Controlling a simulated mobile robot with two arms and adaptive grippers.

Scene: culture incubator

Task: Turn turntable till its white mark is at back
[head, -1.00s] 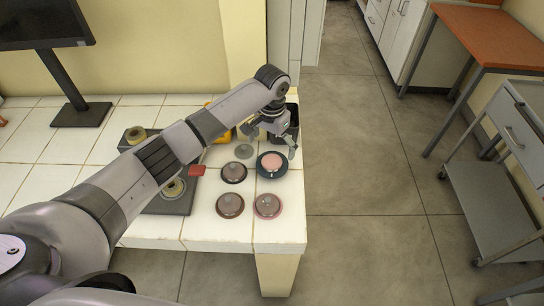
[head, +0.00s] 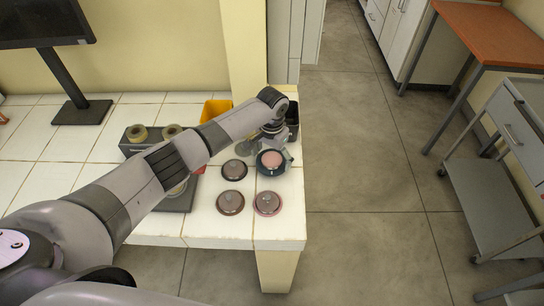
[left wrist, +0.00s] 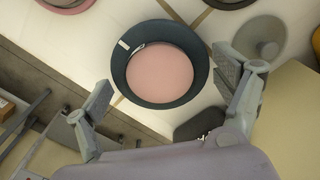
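The turntable looks to be the dark teal round dish (head: 262,171) with a pink disc inside, near the table's right edge. In the left wrist view the dish (left wrist: 122,77) shows whole, with a small white mark (left wrist: 124,45) at the upper left of its rim. In the head view I cannot make out the mark. My left gripper (head: 275,148) is at the dish's far side, above it; its fingers (left wrist: 163,76) are spread wide on either side of the dish, apart from each other with nothing held. Whether they touch the rim is unclear. My right gripper is out of view.
Dark lidded dishes (head: 230,203) and a pink-rimmed one (head: 267,204) sit close in front and to the left. A black bin (head: 293,112) stands behind, a yellow bin (head: 214,107) farther left. The table (head: 280,236) ends just right of the dish.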

